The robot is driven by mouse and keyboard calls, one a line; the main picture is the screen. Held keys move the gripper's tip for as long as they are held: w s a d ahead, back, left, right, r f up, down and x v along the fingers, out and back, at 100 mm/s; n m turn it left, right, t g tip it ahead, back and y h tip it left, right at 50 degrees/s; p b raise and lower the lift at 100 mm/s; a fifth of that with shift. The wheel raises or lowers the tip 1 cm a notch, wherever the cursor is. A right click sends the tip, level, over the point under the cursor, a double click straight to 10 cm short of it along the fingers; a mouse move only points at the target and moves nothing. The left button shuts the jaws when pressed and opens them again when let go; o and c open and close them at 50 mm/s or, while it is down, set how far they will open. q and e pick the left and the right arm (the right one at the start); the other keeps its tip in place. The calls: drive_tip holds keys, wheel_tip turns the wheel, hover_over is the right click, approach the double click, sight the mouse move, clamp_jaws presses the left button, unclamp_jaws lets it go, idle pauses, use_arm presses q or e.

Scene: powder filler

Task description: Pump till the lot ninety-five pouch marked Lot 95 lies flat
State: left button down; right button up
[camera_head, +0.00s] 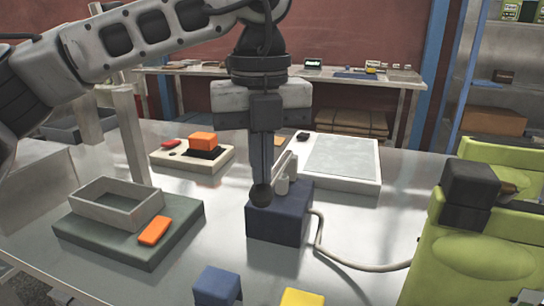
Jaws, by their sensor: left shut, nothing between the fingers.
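A dark blue box (280,222) stands on the table at the centre, with a pale lever and a round black knob (261,195) at its near left. A pale hose (318,235) runs from its right side towards the right. My left gripper (262,182) points straight down with its fingers shut and empty, right at the knob. I cannot tell whether the fingertips touch the knob or stand just behind it. I make out no pouch and no Lot 95 mark. My right gripper is not in view.
A pale tray with a grey panel (342,158) lies behind the box. A grey open bin (118,205) and an orange block (155,231) sit on a green-grey board at left. Blue (217,287) and yellow (302,298) blocks stand in front. A bulky green object (480,255) fills the right.

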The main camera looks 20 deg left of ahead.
use_arm(q)
drive_tip(key=shift+s+f+b, duration=0.1)
drive_tip(key=shift+f+b, duration=0.75)
drive_tip(key=shift+f, duration=0.25)
drive_tip(key=shift+r+p, duration=1.15)
drive_tip(key=shift+r, duration=0.3)
drive_tip(key=shift+w+r+p, duration=0.2)
drive_tip(key=shift+r+p, duration=0.45)
drive_tip(key=shift+r, duration=0.15)
drive_tip(key=shift+w+r+p, duration=0.15)
drive_tip(key=shift+r+p, duration=0.5)
drive_tip(key=shift+r, duration=0.3)
idle(0.9)
drive_tip(key=shift+r, duration=0.2)
wheel_tip(320, 180, up, 6)
drive_tip(key=p, duration=0.4)
drive_tip(key=shift+f+p, duration=0.25)
drive_tip(key=shift+p, duration=0.05)
